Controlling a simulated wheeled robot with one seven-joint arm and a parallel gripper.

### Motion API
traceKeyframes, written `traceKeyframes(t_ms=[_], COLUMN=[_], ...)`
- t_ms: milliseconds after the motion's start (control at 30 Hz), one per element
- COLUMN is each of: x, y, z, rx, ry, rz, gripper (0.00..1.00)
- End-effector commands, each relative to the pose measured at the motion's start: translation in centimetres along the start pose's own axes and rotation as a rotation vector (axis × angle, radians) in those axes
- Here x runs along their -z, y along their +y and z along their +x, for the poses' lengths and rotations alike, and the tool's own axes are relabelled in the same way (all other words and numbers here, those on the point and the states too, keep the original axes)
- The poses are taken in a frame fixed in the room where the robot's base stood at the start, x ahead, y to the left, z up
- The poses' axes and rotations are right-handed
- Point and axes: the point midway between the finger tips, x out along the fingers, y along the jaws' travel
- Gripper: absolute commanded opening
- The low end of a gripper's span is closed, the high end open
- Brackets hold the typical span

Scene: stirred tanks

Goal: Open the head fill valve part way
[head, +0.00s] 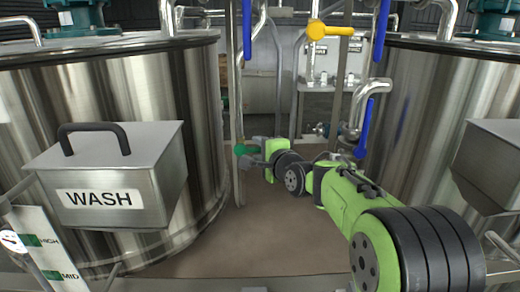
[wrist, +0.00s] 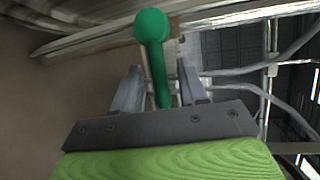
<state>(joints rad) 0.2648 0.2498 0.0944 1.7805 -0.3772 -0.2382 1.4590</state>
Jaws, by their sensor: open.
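A green valve handle (head: 243,149) with a rounded end is low between the two tanks in the head view. In the wrist view the green handle (wrist: 152,50) runs up between the two fingers of my gripper (wrist: 160,82), and its knob extends past the fingertips. The gripper is open, with a finger on each side of the handle. I cannot tell whether either finger touches it. In the head view my gripper (head: 252,162) is small beside the handle. The valve body is hidden, and I see no label that names this valve.
A yellow handle (head: 328,30) and blue handles (head: 366,126) are on nearby pipes. Steel tanks stand left (head: 100,120) and right (head: 425,110). A box marked WASH (head: 150,165) juts from the left tank. Upright pipes (head: 237,90) stand close to the gripper.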

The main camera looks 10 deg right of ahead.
Motion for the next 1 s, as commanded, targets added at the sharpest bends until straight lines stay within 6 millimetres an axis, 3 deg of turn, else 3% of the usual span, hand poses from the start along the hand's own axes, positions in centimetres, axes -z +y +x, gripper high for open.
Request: traceKeyframes(t_ms=[267, 567, 1000], x=[0.04, 0.03, 0.01], y=[-0.02, 0.01, -0.17], z=[0.41, 0.38, 0.34], rx=[0.000, 0.000, -0.009], ry=[0.001, 0.001, 0.006], rz=[-0.001, -0.001, -0.021], gripper=[0.42, 0.00, 0.00])
